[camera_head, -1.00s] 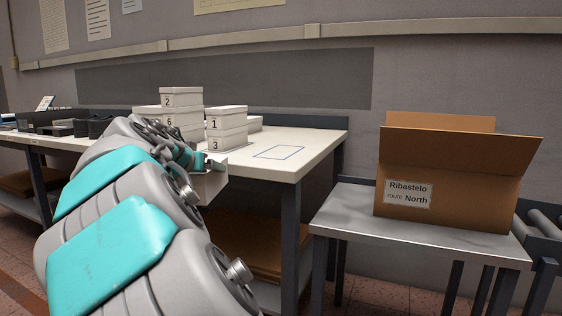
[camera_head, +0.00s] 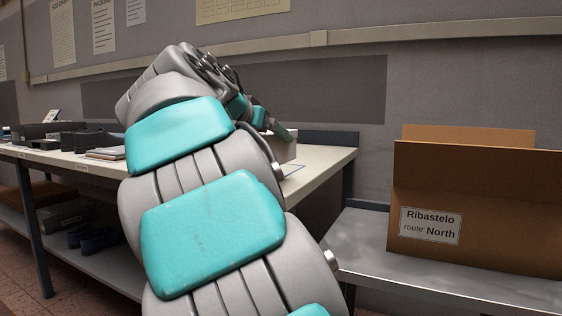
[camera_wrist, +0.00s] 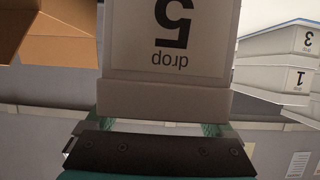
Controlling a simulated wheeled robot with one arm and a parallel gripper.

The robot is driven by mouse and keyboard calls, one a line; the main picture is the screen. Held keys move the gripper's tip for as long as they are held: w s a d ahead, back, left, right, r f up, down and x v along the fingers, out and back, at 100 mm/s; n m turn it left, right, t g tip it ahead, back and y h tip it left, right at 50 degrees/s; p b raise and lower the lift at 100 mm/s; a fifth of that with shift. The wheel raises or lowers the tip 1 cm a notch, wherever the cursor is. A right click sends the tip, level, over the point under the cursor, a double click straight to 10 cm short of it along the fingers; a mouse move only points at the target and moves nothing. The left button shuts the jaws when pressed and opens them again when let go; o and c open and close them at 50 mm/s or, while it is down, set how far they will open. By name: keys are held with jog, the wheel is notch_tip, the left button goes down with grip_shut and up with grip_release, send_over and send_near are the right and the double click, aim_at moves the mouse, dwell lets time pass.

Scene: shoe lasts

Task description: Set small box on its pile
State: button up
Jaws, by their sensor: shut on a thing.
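The small box is pale, with a big 5 and the word "drop" on its face. It fills the top middle of the wrist view (camera_wrist: 165,96) and part of it shows past my arm in the head view (camera_head: 285,153). My gripper (camera_wrist: 160,128) is shut on this box and holds it over the right part of the white table. In the wrist view, boxes labelled 3 (camera_wrist: 305,42) and 1 (camera_wrist: 295,78) sit stacked at the right, apart from the held box. My arm hides these piles in the head view.
The white table (camera_head: 325,160) has a blue outline, partly hidden by my arm. A big open cardboard carton (camera_head: 490,215) labelled "Ribastelo route North" stands on a grey side table (camera_head: 375,250) at the right. Dark trays (camera_head: 45,131) lie at the table's left.

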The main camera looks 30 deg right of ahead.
jog(key=w+d+f+p, duration=0.1)
jog(key=w+d, duration=0.6)
jog(key=w, duration=0.5)
jog(key=shift+w+d+f, duration=0.15)
jog(key=shift+w+d, duration=0.05)
jog(key=shift+w+d+p, duration=0.15)
jog(key=shift+w+p, duration=0.05)
jog(key=shift+p, duration=0.1)
jog(key=shift+f+b, duration=0.5)
jog(key=shift+f, duration=1.3)
jog(key=shift+f, duration=0.1)
jog(key=o, duration=1.3)
jog(key=shift+c, duration=0.2)
jog(key=v, duration=1.2)
